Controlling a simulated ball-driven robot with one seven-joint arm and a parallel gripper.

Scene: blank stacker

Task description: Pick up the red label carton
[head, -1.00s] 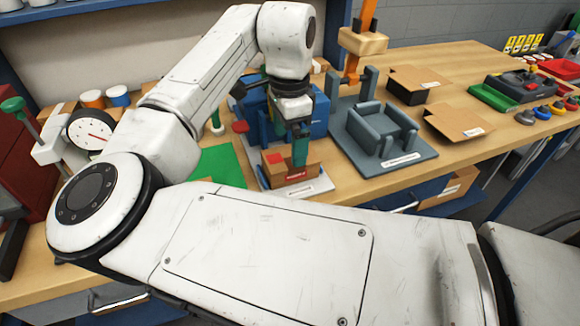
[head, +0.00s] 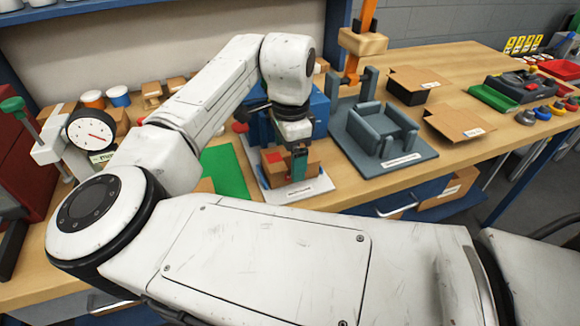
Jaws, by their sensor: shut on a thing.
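The red label carton (head: 276,170) is a small brown box with a red patch on its top left. It sits low in front of the blue machine, over a pale plate with a label. My gripper (head: 299,161) points down at the carton, with a teal finger visible against its right part. The gripper is shut on the carton. The far finger is hidden, and I cannot tell whether the carton touches the plate.
The blue machine (head: 318,108) stands right behind the carton. A grey fixture (head: 383,140) is to the right, with open cartons (head: 455,122) beyond it. A green mat (head: 224,170) lies to the left. A dial gauge (head: 91,130) stands at the far left.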

